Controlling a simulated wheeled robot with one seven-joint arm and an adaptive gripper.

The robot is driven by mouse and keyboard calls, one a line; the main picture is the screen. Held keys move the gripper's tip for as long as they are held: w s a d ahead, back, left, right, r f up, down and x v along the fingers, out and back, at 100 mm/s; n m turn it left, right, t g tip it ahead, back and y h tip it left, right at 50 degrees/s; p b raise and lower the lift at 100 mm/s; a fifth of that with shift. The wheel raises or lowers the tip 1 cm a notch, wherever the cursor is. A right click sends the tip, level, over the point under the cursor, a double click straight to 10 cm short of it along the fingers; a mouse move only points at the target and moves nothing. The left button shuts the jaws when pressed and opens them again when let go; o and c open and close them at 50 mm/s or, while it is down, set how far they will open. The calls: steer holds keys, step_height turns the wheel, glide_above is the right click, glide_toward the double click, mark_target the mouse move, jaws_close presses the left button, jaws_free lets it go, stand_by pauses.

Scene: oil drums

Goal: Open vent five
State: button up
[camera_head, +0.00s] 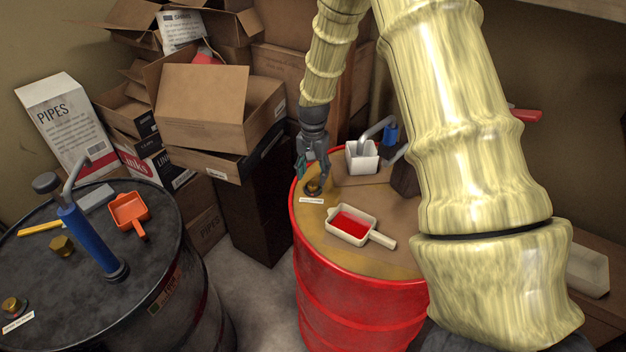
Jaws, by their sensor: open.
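My gripper (314,176) points down at the far left part of the red drum's top (325,231). It is open, with its fingers just above or around a dark round vent (313,188); I cannot tell whether they touch it. A small white label (311,200) lies in front of this vent, too small to read. A brass vent cap (14,305) sits on the black drum (80,300) at the left, beside another label (18,322) that I cannot read. Which vent is number five is not legible.
A scoop with red contents (352,225) and a white container (362,157) stand on the red drum. A blue pump (90,240), an orange scoop (130,210) and a brass nut (61,246) are on the black drum. Cardboard boxes (205,110) pile behind. My arm hides the right side.

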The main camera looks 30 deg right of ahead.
mark_target(313, 184)
steer(key=shift+f+p, duration=0.5)
steer(key=shift+f, duration=1.55)
steer(key=c, duration=1)
